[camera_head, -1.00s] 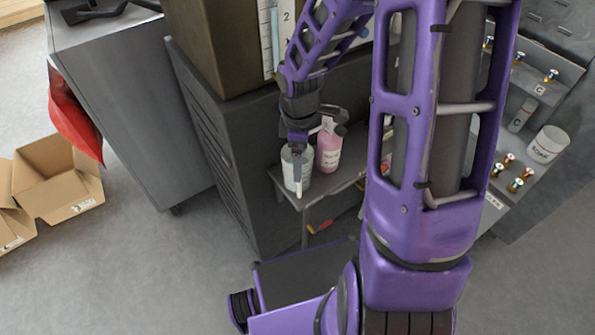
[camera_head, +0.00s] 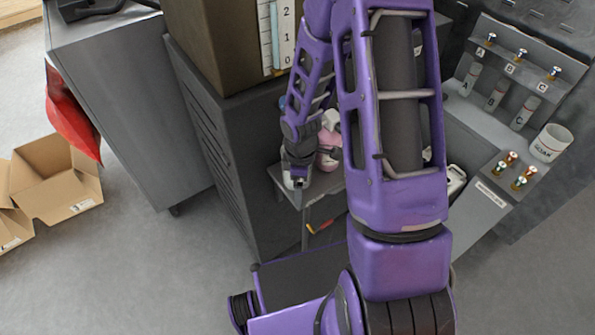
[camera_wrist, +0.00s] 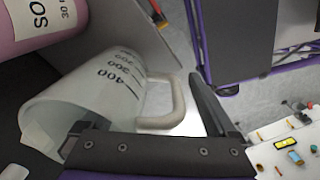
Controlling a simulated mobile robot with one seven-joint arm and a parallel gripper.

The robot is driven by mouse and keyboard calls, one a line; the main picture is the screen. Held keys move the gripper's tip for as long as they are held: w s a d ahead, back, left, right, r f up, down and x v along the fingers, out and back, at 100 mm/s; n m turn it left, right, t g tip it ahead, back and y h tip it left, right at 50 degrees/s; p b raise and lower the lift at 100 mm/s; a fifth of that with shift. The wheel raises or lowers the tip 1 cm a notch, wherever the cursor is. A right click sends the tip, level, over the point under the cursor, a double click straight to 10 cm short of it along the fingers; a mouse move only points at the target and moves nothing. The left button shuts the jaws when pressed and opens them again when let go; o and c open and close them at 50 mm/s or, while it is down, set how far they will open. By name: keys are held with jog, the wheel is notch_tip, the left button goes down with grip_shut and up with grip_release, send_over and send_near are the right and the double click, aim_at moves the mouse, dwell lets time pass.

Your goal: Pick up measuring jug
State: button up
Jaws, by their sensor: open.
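The measuring jug (camera_wrist: 110,95) is whitish and translucent, with dark numbers such as 400 and a pale handle (camera_wrist: 178,105) on its right side in the wrist view. In the head view only a little of the jug (camera_head: 289,181) shows on the small grey shelf, mostly hidden by my gripper (camera_head: 300,178). In the wrist view my gripper (camera_wrist: 150,118) is open and close around the jug. One dark finger stands to the right, just beyond the handle. The other finger is mostly hidden at the jug's left, and I cannot tell whether it touches.
A pink bottle (camera_wrist: 38,22) stands right beside the jug; it also shows in the head view (camera_head: 328,152). The grey shelf (camera_head: 322,187) adjoins a dark cabinet (camera_head: 222,150). A rack with vials and a white SOAK cup (camera_head: 551,143) is at right.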

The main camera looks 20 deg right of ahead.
grip_shut()
dwell(0.4)
jog(key=shift+r, duration=0.35)
